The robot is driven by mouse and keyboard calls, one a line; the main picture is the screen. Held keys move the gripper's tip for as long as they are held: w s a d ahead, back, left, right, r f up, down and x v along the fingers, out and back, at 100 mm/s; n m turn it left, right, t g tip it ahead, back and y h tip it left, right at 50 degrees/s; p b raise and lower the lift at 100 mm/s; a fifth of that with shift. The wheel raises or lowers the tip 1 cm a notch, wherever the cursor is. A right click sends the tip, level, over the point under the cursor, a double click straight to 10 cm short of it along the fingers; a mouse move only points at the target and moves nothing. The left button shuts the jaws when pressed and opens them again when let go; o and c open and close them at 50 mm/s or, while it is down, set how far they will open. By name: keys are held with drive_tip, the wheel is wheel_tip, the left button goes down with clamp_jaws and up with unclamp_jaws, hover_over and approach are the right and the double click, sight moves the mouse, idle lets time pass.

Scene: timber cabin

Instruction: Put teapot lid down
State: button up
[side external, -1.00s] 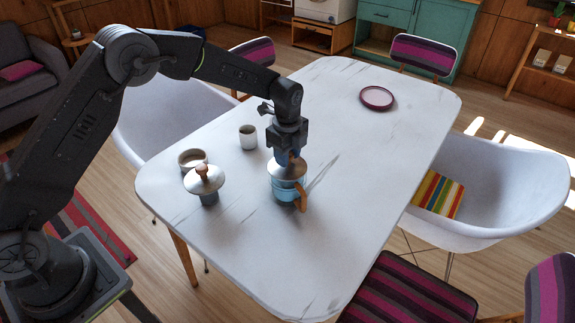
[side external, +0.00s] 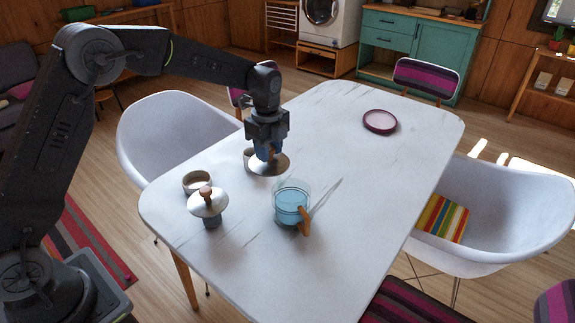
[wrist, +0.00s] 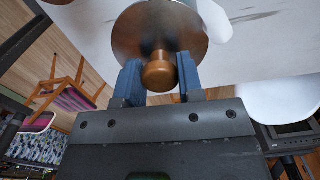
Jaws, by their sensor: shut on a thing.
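My gripper (side external: 268,150) is shut on the wooden knob of a round metal teapot lid (side external: 275,166). The lid hangs level, apparently above the table, up and left of the teapot in the side view. The wrist view shows the lid's disc (wrist: 140,25) and its knob (wrist: 160,72) between my blue fingers. The glass teapot (side external: 291,200) is open-topped, with blue liquid or tint and a wooden handle, and stands on the table. The gap under the lid is hard to judge.
The white table (side external: 340,170) has free room in its middle and right. A pot with a wide metal top and wooden knob (side external: 208,203) and a small bowl (side external: 197,181) stand at left. A cup (side external: 249,158) is partly hidden behind the lid. A purple plate (side external: 380,122) lies far back.

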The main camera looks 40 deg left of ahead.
drive_tip(key=s+a+r, duration=0.2)
drive_tip(key=a+r, duration=0.1)
drive_tip(key=a, duration=0.2)
drive_tip(key=s+d+f+m, duration=0.1)
drive_tip(key=s+d+f, duration=0.2)
drive_tip(key=d, duration=0.6)
drive_tip(key=s+d+f+m, duration=0.1)
drive_tip(key=s+d+f, duration=0.3)
drive_tip(key=d+f, duration=0.3)
drive_tip(key=s+d+f+m, duration=0.1)
drive_tip(key=s+d+f, duration=0.3)
drive_tip(key=d, duration=0.7)
drive_tip(key=shift+d+f+m, duration=0.15)
drive_tip(key=shift+f+m, duration=0.25)
drive_tip(key=shift+f, duration=2.55)
drive_tip(key=shift+f, duration=0.2)
drive_tip(key=o, duration=0.9)
